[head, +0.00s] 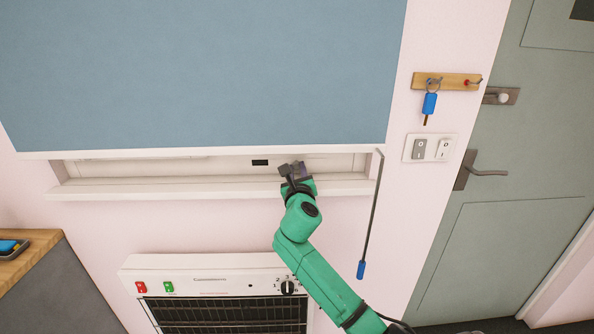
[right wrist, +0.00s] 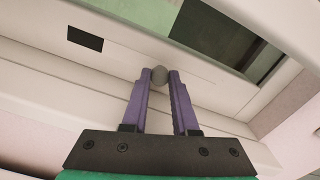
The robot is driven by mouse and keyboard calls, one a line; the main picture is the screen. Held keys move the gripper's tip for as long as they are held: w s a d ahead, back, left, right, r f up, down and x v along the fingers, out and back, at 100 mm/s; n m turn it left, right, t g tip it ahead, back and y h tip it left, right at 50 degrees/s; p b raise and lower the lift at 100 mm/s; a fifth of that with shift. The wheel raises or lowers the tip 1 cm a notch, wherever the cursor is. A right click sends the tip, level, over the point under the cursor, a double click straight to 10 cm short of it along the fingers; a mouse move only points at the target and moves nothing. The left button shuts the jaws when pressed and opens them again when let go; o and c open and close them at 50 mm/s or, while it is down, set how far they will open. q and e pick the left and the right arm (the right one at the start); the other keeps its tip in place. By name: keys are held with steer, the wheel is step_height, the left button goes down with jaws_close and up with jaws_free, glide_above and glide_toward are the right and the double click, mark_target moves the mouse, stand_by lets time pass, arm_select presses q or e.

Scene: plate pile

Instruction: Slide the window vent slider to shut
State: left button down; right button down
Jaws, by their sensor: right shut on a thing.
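The pale window vent strip (head: 325,161) runs along the window frame below the blue blind. A round grey knob (right wrist: 160,77) stands on the strip in the right wrist view. My right gripper (right wrist: 160,73) has its purple fingertips on either side of the knob and is shut on it. In the head view my right gripper (head: 301,169) reaches over the sill to the strip, and the knob is hidden there. A small black rectangle (head: 260,162) on the strip lies left of the gripper; it also shows in the right wrist view (right wrist: 85,38). My left gripper is out of view.
The blue blind (head: 200,75) hangs just above the gripper. The white sill (head: 150,190) lies under it. A wand (head: 371,215) hangs to the right. A heater (head: 215,275) stands below. Switches (head: 430,148) and a key (head: 430,103) are on the right wall.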

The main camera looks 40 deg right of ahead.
mark_target(278, 162)
stand_by(0.3)
steer(key=shift+w+a+p, duration=0.2)
steer(key=shift+a+p, duration=0.05)
steer(key=shift+p, duration=0.05)
steer(key=w+a+p, duration=0.2)
steer(key=a, duration=0.1)
steer(key=shift+w+a+r, duration=0.1)
steer(key=shift+w+a, duration=0.05)
steer(key=shift+w, duration=0.15)
steer(key=shift+w+a, duration=0.1)
steer(key=shift+a, duration=0.15)
steer(key=shift+f, duration=0.2)
steer(key=c, duration=1.1)
jaws_free()
steer(key=o, duration=0.4)
steer(key=shift+w+a, duration=0.1)
